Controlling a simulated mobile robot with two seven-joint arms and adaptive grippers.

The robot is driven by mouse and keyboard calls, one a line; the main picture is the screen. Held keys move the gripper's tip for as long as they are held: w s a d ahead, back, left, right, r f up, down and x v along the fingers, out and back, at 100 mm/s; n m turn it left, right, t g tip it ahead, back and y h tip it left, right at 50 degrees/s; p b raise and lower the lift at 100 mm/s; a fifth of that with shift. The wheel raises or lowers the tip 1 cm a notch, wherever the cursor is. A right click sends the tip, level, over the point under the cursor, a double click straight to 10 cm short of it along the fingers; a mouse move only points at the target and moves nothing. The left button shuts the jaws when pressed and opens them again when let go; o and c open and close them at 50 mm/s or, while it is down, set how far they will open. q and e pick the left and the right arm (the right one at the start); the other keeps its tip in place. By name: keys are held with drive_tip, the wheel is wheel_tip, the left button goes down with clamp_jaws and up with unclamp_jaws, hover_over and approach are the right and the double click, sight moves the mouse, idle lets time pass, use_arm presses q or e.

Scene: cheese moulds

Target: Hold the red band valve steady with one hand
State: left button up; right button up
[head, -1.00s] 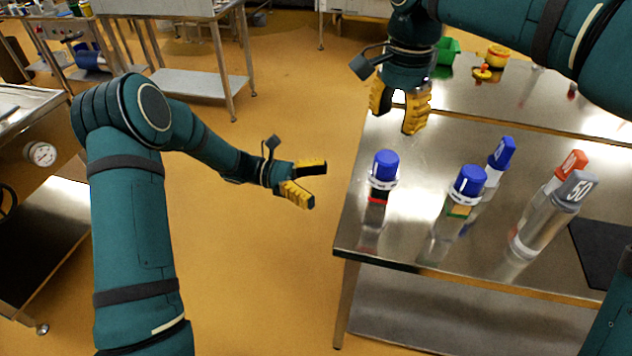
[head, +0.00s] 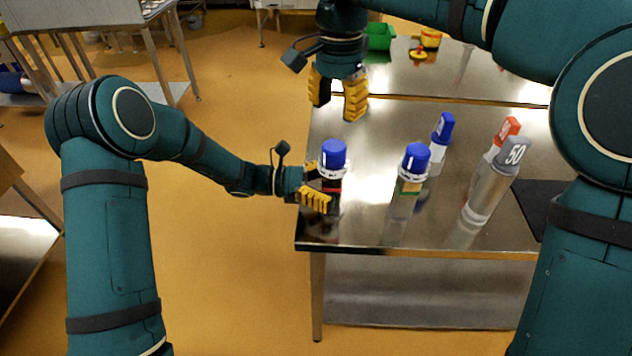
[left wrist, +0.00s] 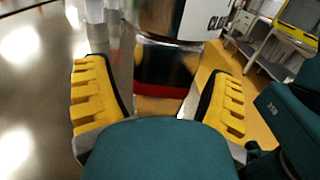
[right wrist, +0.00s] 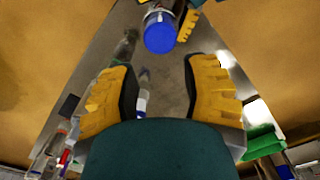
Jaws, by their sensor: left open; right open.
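The red band valve (head: 333,160) has a blue cap, a white collar and a red band, and stands upright at the table's left edge. My left gripper (head: 321,190) is open at it, low down, with its fingers on either side. In the left wrist view the valve's dark and red banded body (left wrist: 165,88) is between the two yellow fingers, with gaps visible. My right gripper (head: 336,106) is open, pointing down, above and behind the valve. In the right wrist view the blue cap (right wrist: 160,32) is beyond its empty fingers.
A blue-capped valve with a green and yellow band (head: 412,168) stands to the right. Beyond are a blue-topped piece (head: 443,128), a red-topped piece (head: 507,130) and a grey-topped cylinder marked 50 (head: 487,185). A green bin (head: 380,36) is at the back.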

sight(334, 143)
use_arm(q)
drive_tip(key=shift+d, duration=0.15)
drive_tip(key=c, duration=1.4)
use_arm(e)
drive_tip(key=o, duration=0.6)
drive_tip(key=n, duration=0.9)
drive_tip(key=shift+w+r, duration=0.3)
drive_tip(key=shift+r, duration=0.05)
wheel_tip(334, 143, down, 11)
drive_tip(key=shift+c, duration=0.3)
